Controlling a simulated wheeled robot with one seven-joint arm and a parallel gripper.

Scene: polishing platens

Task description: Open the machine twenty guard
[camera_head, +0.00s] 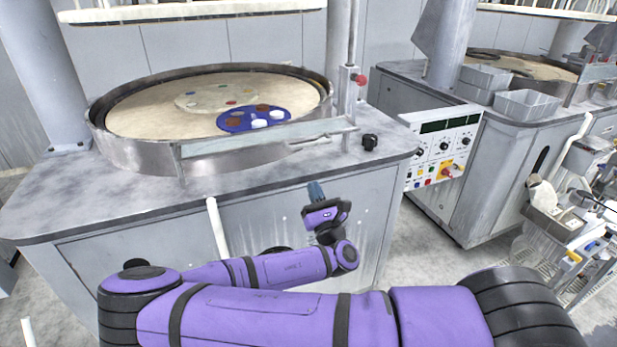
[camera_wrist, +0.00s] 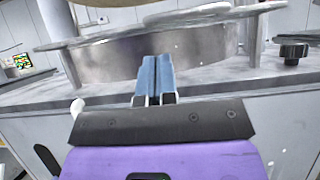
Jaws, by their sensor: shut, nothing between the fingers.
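The nearer polishing machine (camera_head: 60,205) has a round platen (camera_head: 135,115) inside a raised metal rim (camera_head: 125,152). A straight, pale guard-like plate (camera_head: 260,137) runs across the front of the rim, near an upright post at right. I cannot read a machine number, nor tell for sure which part is the guard. My gripper (camera_head: 316,188) is in front of the machine cabinet, below the worktop edge in the picture. In the wrist view its blue fingers (camera_wrist: 155,72) are together and empty, pointing at the curved metal rim (camera_wrist: 205,48). Contact is not visible.
A black knob (camera_head: 370,142) stands on the worktop's right corner. A control panel (camera_head: 440,150) and a second machine (camera_head: 400,85) stand at right.

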